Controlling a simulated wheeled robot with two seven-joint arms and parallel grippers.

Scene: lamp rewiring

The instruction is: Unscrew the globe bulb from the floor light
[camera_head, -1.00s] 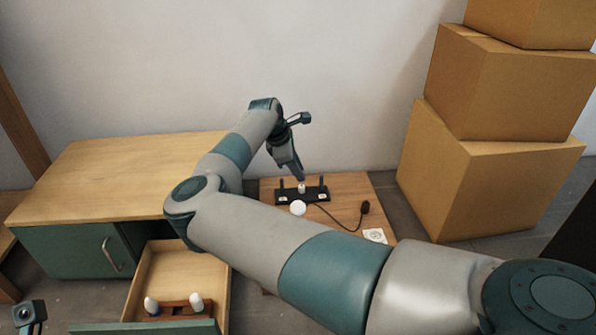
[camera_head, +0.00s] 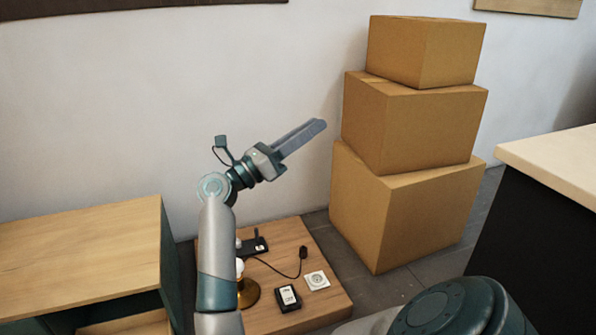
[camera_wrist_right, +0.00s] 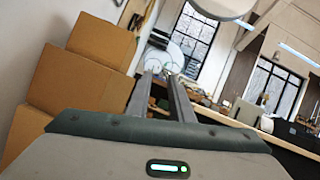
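The floor light shows as a round brass base (camera_head: 249,293) on a low wooden platform (camera_head: 318,304). The white globe bulb (camera_head: 240,267) is above the base, partly hidden behind my right forearm. I cannot see how it sits in its socket. My right gripper (camera_head: 322,124) is raised high above the platform, away from the lamp, fingers pointing up and right toward the boxes. In the right wrist view a narrow empty gap shows between its two fingers (camera_wrist_right: 160,76). My left gripper is out of view.
A black holder (camera_head: 258,244) sits at the platform's back, a small white piece (camera_head: 238,243) beside it. A dark plug (camera_head: 303,252) on a cord, a white outlet plate (camera_head: 316,280) and a black box (camera_head: 287,298) lie in front. Stacked cardboard boxes (camera_head: 408,209) stand right; a cabinet (camera_head: 82,245) stands left.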

